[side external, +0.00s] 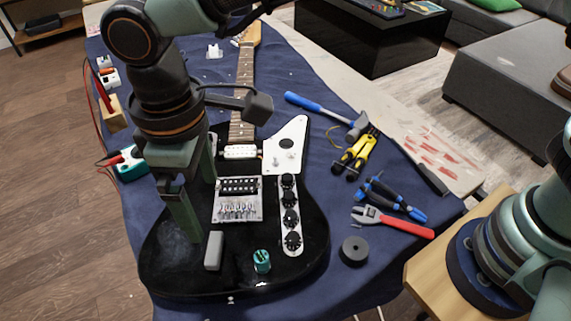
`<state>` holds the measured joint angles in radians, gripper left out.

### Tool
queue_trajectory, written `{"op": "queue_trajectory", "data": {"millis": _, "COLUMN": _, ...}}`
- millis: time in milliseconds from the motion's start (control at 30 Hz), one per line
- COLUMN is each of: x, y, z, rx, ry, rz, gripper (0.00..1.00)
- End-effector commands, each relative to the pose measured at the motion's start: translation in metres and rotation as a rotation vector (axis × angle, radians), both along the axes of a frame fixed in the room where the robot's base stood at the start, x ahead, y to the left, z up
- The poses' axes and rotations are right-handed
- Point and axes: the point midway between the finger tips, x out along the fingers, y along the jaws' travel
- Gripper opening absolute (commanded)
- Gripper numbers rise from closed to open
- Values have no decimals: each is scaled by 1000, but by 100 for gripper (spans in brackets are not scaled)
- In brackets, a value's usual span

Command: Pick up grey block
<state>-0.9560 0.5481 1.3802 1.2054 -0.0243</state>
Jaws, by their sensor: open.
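A grey block (213,251) stands on the lower left part of the black guitar body (165,262), left of a small teal cylinder (262,261). My gripper (193,236) reaches down from the upper left with its green fingers pointing at the guitar body. It is open and empty, just left of and above the grey block. I cannot tell the exact gap between the fingertips and the block.
The guitar's bridge (238,207) and control knobs (290,220) lie right of my gripper.

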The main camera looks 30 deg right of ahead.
Motion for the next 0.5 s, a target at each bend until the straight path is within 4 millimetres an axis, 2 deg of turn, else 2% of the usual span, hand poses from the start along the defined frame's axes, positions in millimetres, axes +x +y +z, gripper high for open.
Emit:
{"op": "queue_trajectory", "data": {"millis": 167, "x": -6, "y": 7, "z": -16, "rx": -10, "ry": 7, "rz": 19, "gripper": 100}}
{"op": "queue_trajectory", "data": {"millis": 500, "x": -5, "y": 7, "z": -68, "rx": -10, "ry": 7, "rz": 17, "gripper": 100}}
